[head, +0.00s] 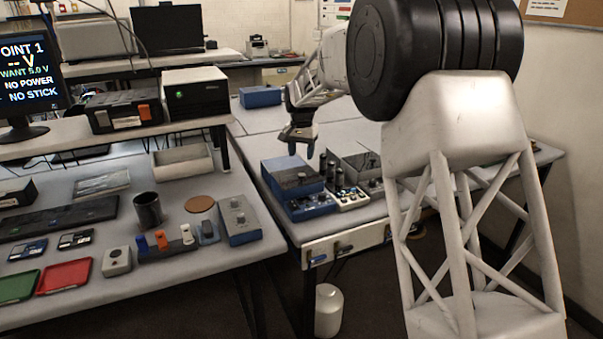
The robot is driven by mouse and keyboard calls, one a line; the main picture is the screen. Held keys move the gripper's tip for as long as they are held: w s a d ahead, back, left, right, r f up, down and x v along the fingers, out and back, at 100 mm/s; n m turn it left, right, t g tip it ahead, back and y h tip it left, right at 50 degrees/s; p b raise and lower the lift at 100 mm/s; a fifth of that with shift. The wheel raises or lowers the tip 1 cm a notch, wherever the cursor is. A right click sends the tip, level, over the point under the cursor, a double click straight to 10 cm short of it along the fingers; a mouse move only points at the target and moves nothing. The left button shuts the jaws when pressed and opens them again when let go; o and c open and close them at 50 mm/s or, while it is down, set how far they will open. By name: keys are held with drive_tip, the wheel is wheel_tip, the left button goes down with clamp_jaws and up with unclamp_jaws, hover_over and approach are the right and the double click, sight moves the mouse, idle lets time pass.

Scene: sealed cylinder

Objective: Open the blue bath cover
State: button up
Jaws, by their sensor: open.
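The blue bath (311,208) stands on the right-hand bench, near its front left corner. A small dark part shows on top of the cover. My gripper (301,149) hangs above and slightly behind the cover, pointing down. Its two fingers are apart with nothing between them. It looks clear of the cover, though the exact height is hard to judge. The cover's far edge is partly hard to make out.
A white-fronted unit (350,198) with several dark upright cylinders stands close to the right of the blue bath. A blue box (260,96) sits farther back. The bench between that box and the bath is mostly clear.

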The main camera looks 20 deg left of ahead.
sight(301, 174)
drive_tip(key=shift+f, duration=0.2)
drive_tip(key=shift+f, duration=3.7)
drive_tip(key=shift+c, duration=0.2)
clamp_jaws()
